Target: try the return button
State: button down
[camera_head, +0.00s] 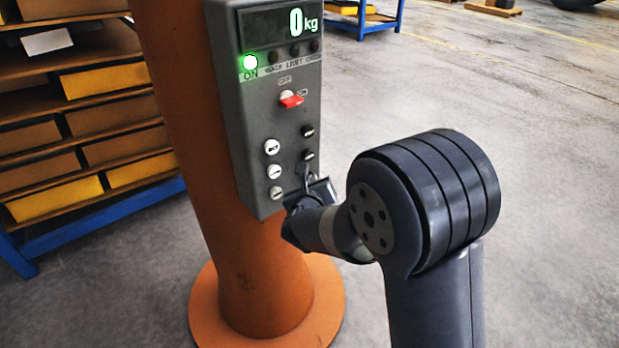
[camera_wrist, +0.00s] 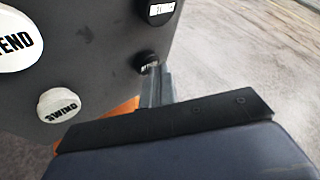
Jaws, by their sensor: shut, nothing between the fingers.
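The grey control panel (camera_head: 290,120) is mounted on an orange column. In the wrist view a small black button (camera_wrist: 147,59) sits low on the panel's right side. Its small lettering is only partly legible and looks like it ends in "TURN". My gripper (camera_head: 307,179) is shut and empty at the panel's lower right. In the wrist view my gripper (camera_wrist: 152,72) has its fingertips at the black button's lower edge; I cannot tell whether they touch it. In the head view my gripper hides this spot.
White buttons marked "TEND" (camera_wrist: 15,40) and "SWING" (camera_wrist: 58,106) are to the left, and another black button (camera_wrist: 160,10) is above. The display (camera_head: 283,25) reads 0 kg, the green ON lamp (camera_head: 250,62) is lit. A red switch (camera_head: 291,101) is higher up.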

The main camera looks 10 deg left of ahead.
dwell(0.7)
jog(key=shift+s+d+b, duration=0.55)
jog(key=shift+d+b, duration=0.1)
jog(key=shift+b, duration=0.15)
jog(key=s+d+b, duration=0.3)
jog(key=shift+s+d, duration=0.15)
jog(key=shift+d, duration=0.25)
dwell(1.8)
